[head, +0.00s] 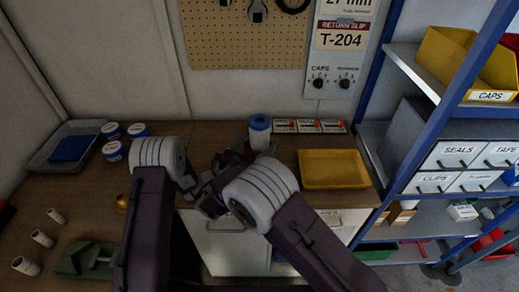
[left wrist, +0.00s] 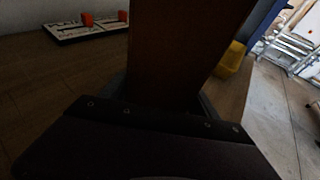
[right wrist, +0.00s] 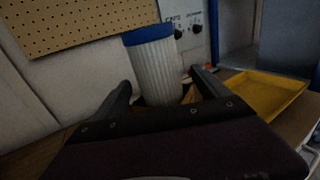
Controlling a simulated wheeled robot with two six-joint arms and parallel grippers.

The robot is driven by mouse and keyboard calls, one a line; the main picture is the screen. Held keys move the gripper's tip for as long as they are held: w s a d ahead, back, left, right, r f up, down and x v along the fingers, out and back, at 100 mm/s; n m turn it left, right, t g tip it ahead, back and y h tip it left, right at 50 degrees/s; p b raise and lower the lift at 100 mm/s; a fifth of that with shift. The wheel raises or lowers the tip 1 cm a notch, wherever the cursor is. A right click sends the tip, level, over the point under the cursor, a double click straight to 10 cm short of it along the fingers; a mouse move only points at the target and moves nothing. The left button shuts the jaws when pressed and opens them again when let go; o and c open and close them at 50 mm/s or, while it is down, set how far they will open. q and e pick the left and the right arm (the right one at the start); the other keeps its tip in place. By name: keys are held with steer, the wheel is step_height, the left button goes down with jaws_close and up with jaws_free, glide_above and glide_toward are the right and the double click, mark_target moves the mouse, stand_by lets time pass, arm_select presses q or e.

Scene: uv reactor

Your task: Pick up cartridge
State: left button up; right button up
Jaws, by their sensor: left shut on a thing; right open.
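A white ribbed cartridge with a blue cap (head: 260,132) stands upright at the back of the bench. In the right wrist view the cartridge (right wrist: 155,72) rises between the spread fingers of my right gripper (right wrist: 160,95), with its lower end hidden behind the gripper body. In the head view my right gripper (head: 236,152) is close to the left of the cartridge. My left gripper (left wrist: 165,98) is shut on a large dark brown thing (left wrist: 180,50) that fills the middle of its view. I cannot tell what that thing is. My arms hide much of the left gripper in the head view.
A yellow tray (head: 335,169) lies right of the cartridge. A flat row with red pieces (head: 308,126) lies behind it. Blue-lidded jars (head: 112,131) and a grey tray (head: 45,150) are at left. A blue-framed shelf (head: 425,140) bounds the right side.

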steer(key=x, duration=0.3)
steer(key=shift+s, duration=0.1)
jaws_close()
step_height(320, 180, up, 18)
stand_by(0.3)
arm_select(q)
steer(key=o, duration=1)
steer(key=shift+o, duration=0.2)
arm_select(e)
steer(key=shift+a, duration=0.1)
